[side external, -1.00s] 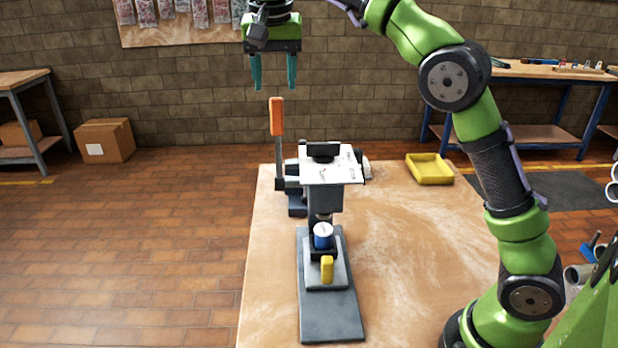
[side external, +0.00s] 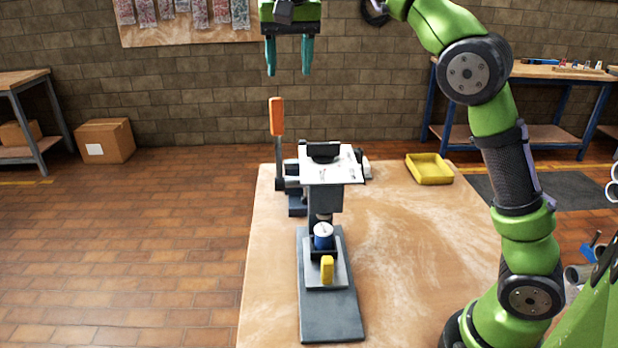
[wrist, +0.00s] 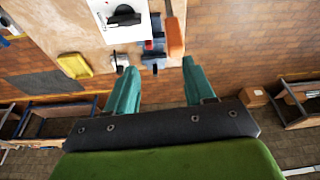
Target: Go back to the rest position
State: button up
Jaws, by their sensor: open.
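My gripper (side external: 289,70) hangs high above the far part of the table in the side external view. Its two teal fingers point down, stand apart and hold nothing. The dark fixture stand (side external: 323,195) is on the table below, with a white plate (side external: 345,165) on top. A blue cylinder with a light top (side external: 323,240) sits low in the fixture, behind a yellow tab (side external: 327,268).
An upright orange handle (side external: 276,117) rises beside the fixture, below my gripper. A yellow tray (side external: 429,169) lies at the table's far right. The wooden table (side external: 410,260) is otherwise mostly bare. A workbench (side external: 540,75) and a cardboard box (side external: 105,140) stand near the brick wall.

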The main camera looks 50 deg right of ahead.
jog(key=s+f+n+t+y, duration=0.2)
jog(key=s+f, duration=0.7)
jog(key=s, duration=0.2)
jog(key=s+a+f+n+t+y, duration=0.1)
jog(key=s+f+n+t+y, duration=0.1)
jog(key=s+f, duration=0.6)
jog(key=s, duration=0.3)
jog(key=shift+a+f+t, duration=0.25)
jog(key=shift+f+t, duration=0.1)
jog(key=shift+t, duration=0.05)
